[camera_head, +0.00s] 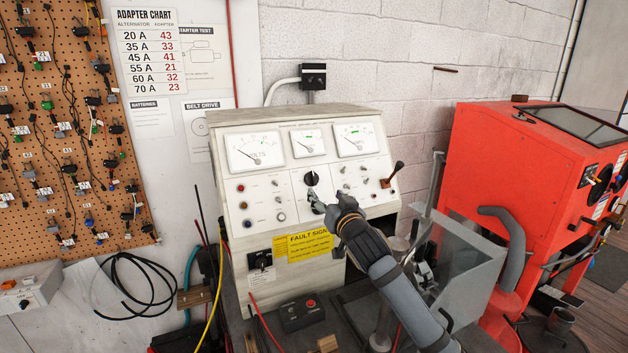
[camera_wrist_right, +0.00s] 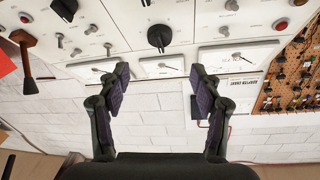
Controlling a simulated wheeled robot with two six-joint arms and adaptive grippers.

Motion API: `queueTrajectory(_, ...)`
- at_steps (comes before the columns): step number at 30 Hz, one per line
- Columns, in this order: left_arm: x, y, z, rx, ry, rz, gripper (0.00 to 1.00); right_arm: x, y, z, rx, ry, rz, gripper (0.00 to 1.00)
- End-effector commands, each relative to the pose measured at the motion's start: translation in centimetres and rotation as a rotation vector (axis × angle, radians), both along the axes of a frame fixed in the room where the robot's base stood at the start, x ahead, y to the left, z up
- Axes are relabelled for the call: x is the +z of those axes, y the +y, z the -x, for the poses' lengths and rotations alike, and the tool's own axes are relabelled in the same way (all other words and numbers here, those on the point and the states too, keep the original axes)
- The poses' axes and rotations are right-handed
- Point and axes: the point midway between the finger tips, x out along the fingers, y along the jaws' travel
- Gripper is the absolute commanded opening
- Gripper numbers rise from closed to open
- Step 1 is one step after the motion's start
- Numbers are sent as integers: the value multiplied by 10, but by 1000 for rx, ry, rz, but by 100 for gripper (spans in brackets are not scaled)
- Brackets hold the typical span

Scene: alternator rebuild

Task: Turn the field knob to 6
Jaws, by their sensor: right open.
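A round black knob (camera_head: 311,178) sits in the middle of the test bench's pale front panel (camera_head: 236,187), below the gauges. It also shows near the top of the right wrist view (camera_wrist_right: 159,38), where the panel appears upside down. Its scale and setting are too small to read. My right gripper (camera_head: 328,201) is just in front of the panel, at and below the knob in the head view. In the wrist view its two fingers (camera_wrist_right: 160,84) are wide apart with nothing between them, and the knob lies beyond their tips. My left gripper is not in view.
Gauges (camera_head: 254,150) line the panel top, with small switches and lamps around the knob. A yellow fault sign (camera_head: 308,245) is below. A red cabinet (camera_head: 517,170) stands right, a pegboard (camera_head: 62,110) left.

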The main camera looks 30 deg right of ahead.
Motion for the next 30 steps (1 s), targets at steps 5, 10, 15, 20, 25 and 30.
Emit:
queueTrajectory(5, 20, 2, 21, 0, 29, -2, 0, 6, -6, -37, -1, 2, -6, 65)
queueTrajectory(10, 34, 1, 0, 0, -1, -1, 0, 5, -11, -71, 1, 2, -3, 65)
queueTrajectory(15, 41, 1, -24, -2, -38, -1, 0, 3, -15, -89, 0, 2, -1, 65)
queueTrajectory(20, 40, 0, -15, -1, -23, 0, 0, 1, -15, -93, 1, 1, 0, 65)
queueTrajectory(25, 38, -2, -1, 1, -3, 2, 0, 1, -15, -93, 1, 1, 0, 65)
queueTrajectory(30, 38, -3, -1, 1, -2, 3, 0, 1, -15, -93, 0, 1, 1, 42)
